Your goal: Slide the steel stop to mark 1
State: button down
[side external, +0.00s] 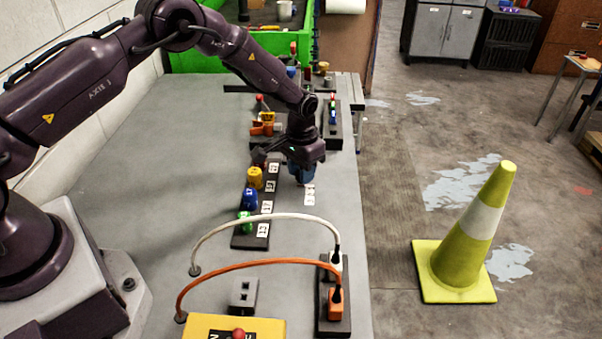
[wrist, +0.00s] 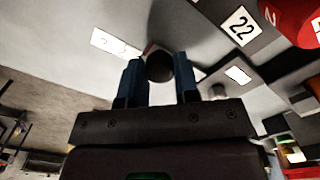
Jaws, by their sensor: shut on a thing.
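My gripper (side external: 301,178) points down at the table, right of a dark strip with coloured knobs. In the wrist view its two blue fingers (wrist: 160,75) are closed around a dark round piece (wrist: 160,66), which I take to be the steel stop. The fingers hide the stop in the side view. A white mark strip (side external: 309,195) lies on the table just in front of the gripper; it also shows in the wrist view (wrist: 115,44). Its figures are too small to read, so I cannot tell which mark the stop is at.
The dark strip (side external: 250,240) carries yellow (side external: 255,178), blue (side external: 249,199) and green (side external: 244,222) knobs with number plates, close left of my gripper. White (side external: 265,216) and orange (side external: 260,264) cables arch nearer the camera. The table's left part is clear.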

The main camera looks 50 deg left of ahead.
jog(key=shift+w+a, duration=0.25)
jog(key=c, duration=0.8)
grip_release()
jog(key=shift+c, duration=0.2)
jog(key=shift+s+d+r, duration=0.1)
jog(key=shift+r, duration=0.05)
notch_tip(320, 180, up, 13)
jog(key=shift+f, duration=0.2)
jog(key=s+r+t, duration=0.3)
jog(key=s+r, duration=0.7)
jog(key=s, duration=0.5)
jog(key=s+r+t, duration=0.2)
jog(key=s+r, duration=0.8)
jog(key=s, duration=0.6)
jog(key=shift+d+r+t, duration=0.2)
jog(key=shift+r+t, duration=0.05)
jog(key=shift+t, duration=0.15)
